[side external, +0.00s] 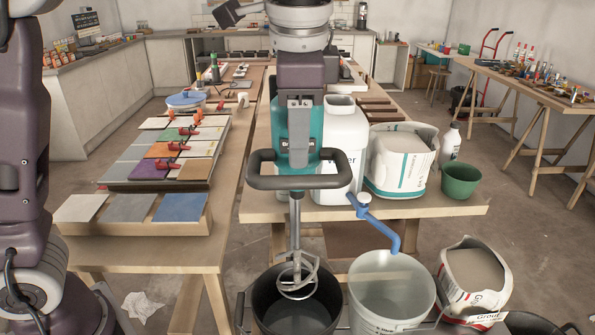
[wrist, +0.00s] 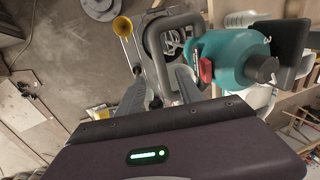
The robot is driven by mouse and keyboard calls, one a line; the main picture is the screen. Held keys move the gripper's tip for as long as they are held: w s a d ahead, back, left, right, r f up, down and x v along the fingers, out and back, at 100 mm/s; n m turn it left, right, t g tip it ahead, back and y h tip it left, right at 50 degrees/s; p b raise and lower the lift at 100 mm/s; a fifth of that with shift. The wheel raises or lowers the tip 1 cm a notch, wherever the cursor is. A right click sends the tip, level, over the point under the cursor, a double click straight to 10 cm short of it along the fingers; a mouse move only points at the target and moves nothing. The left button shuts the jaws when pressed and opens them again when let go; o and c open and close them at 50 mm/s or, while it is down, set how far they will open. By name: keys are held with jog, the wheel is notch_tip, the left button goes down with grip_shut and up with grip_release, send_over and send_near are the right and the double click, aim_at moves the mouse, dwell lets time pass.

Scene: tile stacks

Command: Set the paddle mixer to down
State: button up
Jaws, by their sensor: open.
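The paddle mixer has a teal body (side external: 278,137) and a dark looped handle (side external: 265,178). Its shaft and wire paddle (side external: 297,280) hang upright, with the paddle at the mouth of a black bucket (side external: 268,320); the paddle's exact depth is unclear. In the wrist view the teal body (wrist: 228,57) lies right of my fingers, with a red part on its side and the grey handle (wrist: 165,24) close by. My gripper (side external: 299,150) is open, pointing down in front of the mixer body. Its fingers (wrist: 170,68) are near the handle; whether they straddle it is unclear.
A white bucket (side external: 392,300) with a blue tap (side external: 385,222) above it stands right of the black bucket. A torn grout bag (side external: 472,280) is farther right. White containers (side external: 400,165) and a green pot (side external: 460,181) stand on the bench behind. Tile stacks (side external: 182,208) are left.

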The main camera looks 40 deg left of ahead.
aim_at(297, 176)
jog(key=f, duration=0.4)
jog(key=w+a+f, duration=0.1)
jog(key=f, duration=0.1)
jog(key=shift+f, duration=0.35)
grip_shut()
dwell(1.0)
